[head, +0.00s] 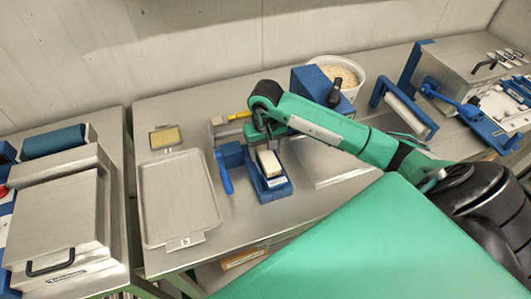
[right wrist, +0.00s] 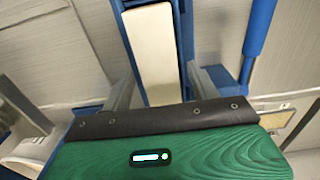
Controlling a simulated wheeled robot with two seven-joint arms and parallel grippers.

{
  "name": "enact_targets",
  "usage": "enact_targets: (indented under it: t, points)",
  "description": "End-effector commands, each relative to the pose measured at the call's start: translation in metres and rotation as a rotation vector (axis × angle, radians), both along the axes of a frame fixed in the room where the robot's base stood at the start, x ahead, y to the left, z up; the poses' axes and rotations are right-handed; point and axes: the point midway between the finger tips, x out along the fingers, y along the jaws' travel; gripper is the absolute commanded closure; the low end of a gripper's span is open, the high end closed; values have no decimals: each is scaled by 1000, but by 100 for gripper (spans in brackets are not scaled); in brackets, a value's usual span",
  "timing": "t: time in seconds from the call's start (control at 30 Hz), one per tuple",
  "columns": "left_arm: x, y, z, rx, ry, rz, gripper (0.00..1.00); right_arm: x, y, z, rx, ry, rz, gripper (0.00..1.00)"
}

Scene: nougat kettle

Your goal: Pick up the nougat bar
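The nougat bar (head: 269,163) is a cream-white block lying in a blue holder (head: 278,191) on the metal table. In the right wrist view the bar (right wrist: 152,50) runs up the middle of the picture, between blue side walls. My right gripper (head: 265,143) is at the far end of the bar. In the right wrist view its two grey fingers (right wrist: 165,90) stand apart, one on each side of the bar, with gaps showing. The bar's end near the gripper is hidden by the gripper body. My left gripper is not in view.
A blue handle (head: 225,173) stands just left of the holder. An empty metal tray (head: 152,215) lies further left. A blue box (head: 312,84) and a white tub (head: 350,68) stand behind my right arm. A blue-framed roller (head: 406,110) is to the right.

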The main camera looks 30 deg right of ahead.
Motion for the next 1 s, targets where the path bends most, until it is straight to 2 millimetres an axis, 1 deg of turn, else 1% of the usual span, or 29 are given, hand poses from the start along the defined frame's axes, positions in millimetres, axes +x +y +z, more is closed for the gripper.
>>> enact_targets:
  t: [0.03,0.17,0.2,0.23,0.5,0.67,0.77,0.83,1.0]
  points:
    - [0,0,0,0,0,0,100,0,0,0,0,0,0,50]
    - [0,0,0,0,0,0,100,0,0,0,0,0,0,76]
    - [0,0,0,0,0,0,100,0,0,0,0,0,0,84]
    - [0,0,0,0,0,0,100,0,0,0,0,0,0,87]
    - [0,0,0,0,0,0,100,0,0,1,0,-1,0,87]
    - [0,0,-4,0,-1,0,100,1,0,9,1,-3,0,87]
    - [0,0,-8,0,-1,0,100,1,-1,19,-1,-5,0,87]
    - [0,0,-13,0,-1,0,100,1,-1,30,-2,-7,1,87]
    - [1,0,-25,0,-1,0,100,2,-1,68,-1,-9,0,87]
